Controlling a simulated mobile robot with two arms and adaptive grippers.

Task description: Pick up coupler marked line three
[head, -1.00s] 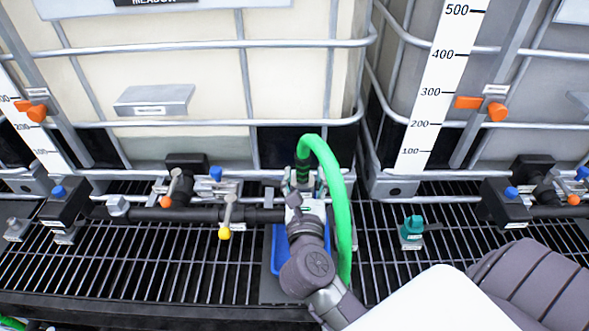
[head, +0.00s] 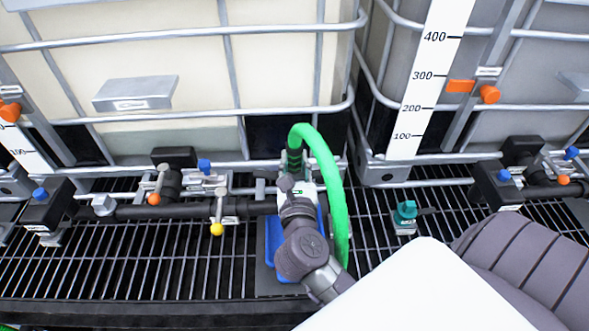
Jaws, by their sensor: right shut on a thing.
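The coupler (head: 294,160) is a dark green fitting at the end of a bright green hose (head: 328,180). It stands upright above the blue tray (head: 275,250), at the front of the cream tote. My right gripper (head: 296,172) is shut on it from the near side, and the gripper body and wrist hide most of the grip. The coupler's marking cannot be read here. My left gripper is not in view.
A dark pipe manifold (head: 150,211) with a yellow-knobbed valve (head: 217,229) and an orange-knobbed valve (head: 154,198) runs left of my gripper. A teal-capped fitting (head: 405,213) stands to the right on the black grating (head: 150,265). Caged totes (head: 175,45) rise close behind.

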